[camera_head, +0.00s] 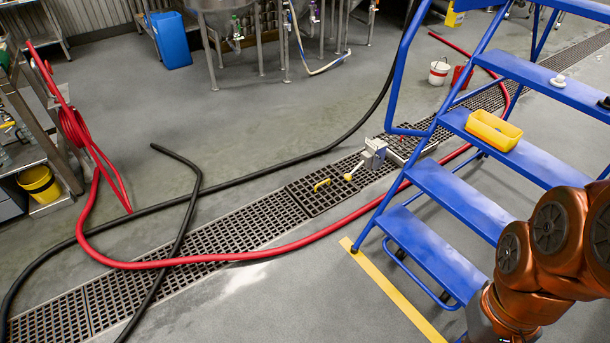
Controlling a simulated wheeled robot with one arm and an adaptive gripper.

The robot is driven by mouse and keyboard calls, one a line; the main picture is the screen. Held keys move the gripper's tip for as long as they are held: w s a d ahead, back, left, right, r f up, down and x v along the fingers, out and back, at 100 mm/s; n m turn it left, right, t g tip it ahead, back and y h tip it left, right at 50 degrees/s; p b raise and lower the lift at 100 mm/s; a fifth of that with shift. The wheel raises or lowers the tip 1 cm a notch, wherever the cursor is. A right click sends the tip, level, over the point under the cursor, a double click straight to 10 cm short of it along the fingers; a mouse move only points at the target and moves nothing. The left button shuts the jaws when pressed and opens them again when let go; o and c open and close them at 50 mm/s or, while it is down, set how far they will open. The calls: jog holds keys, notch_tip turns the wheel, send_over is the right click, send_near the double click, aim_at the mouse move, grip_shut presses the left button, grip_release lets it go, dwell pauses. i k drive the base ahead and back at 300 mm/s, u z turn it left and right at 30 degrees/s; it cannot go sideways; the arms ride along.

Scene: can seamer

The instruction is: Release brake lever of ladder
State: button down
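The blue ladder (449,202) stands on the right, with several wide steps and a tubular side rail. Left of its frame, over the drain, is a grey metal block (374,153). A lever with a yellow knob (349,177) sticks out of the block to the lower left. It looks like the brake lever, but I cannot tell how the block joins the ladder. My copper-coloured arm shows at the lower right, in front of the lower steps and apart from the lever. My gripper is not in view.
A red hose (240,255) and a black hose (265,172) cross the floor and drain grating (236,229). A yellow handle (321,184) lies on the grating. A yellow tray (494,131) sits on a step. Buckets (439,72) stand behind.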

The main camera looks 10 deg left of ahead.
aim_at(348, 177)
jog(key=u, duration=0.55)
jog(key=i, duration=1.1)
jog(key=z, duration=0.1)
